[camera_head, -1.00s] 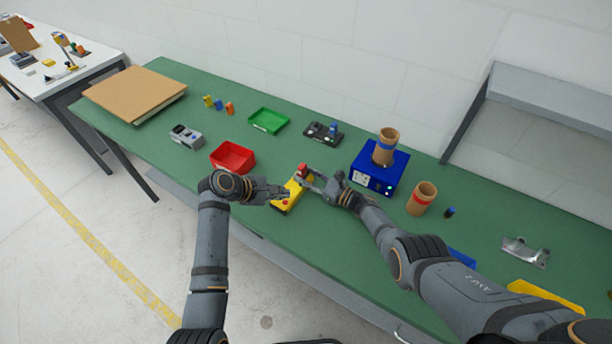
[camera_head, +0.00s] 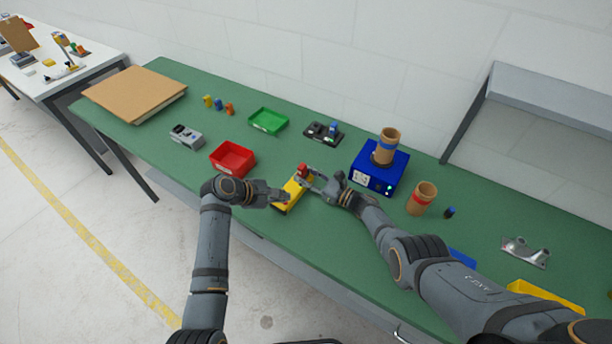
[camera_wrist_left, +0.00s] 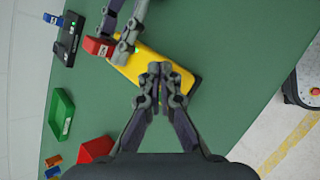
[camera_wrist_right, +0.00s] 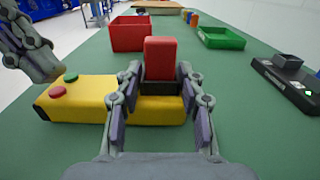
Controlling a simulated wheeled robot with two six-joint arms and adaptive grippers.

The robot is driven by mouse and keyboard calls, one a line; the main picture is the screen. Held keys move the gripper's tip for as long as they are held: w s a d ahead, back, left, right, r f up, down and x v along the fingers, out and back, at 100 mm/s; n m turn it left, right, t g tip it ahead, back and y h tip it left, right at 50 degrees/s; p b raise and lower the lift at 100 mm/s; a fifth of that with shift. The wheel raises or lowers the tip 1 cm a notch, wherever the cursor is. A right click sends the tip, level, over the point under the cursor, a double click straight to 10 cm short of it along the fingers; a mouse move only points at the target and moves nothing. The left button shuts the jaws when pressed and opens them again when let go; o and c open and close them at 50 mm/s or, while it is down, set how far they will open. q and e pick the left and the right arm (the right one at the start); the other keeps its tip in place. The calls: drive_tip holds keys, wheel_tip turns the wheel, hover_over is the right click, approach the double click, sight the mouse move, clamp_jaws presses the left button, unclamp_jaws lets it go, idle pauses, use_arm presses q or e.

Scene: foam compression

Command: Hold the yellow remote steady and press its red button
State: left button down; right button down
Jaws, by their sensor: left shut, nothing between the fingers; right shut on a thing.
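The yellow remote (camera_head: 293,190) lies on the green table. It also shows in the left wrist view (camera_wrist_left: 130,66). In the right wrist view, its red button (camera_wrist_right: 57,92) and green button (camera_wrist_right: 71,78) sit on its left end. A red block (camera_wrist_right: 160,58) on a black collar stands on the remote. My right gripper (camera_wrist_right: 160,102) is shut on this part, one finger on each side. My left gripper (camera_head: 287,197) is shut and empty over the button end; it also shows in the right wrist view (camera_wrist_right: 48,70), apart from the red button. In the left wrist view its fingertips hide the buttons.
A red bin (camera_head: 233,158) stands left of the remote, with a green tray (camera_head: 268,121) behind. A blue box (camera_head: 380,168) carrying a cardboard tube (camera_head: 386,147) stands to the right. Another tube (camera_head: 422,198) stands beyond it. Bare table lies between the remote and the blue box.

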sight(283, 204)
idle(0.6)
use_arm(q)
drive_tip(key=shift+f, duration=0.55)
idle(0.4)
drive_tip(key=shift+r, duration=0.6)
drive_tip(key=shift+r, duration=3)
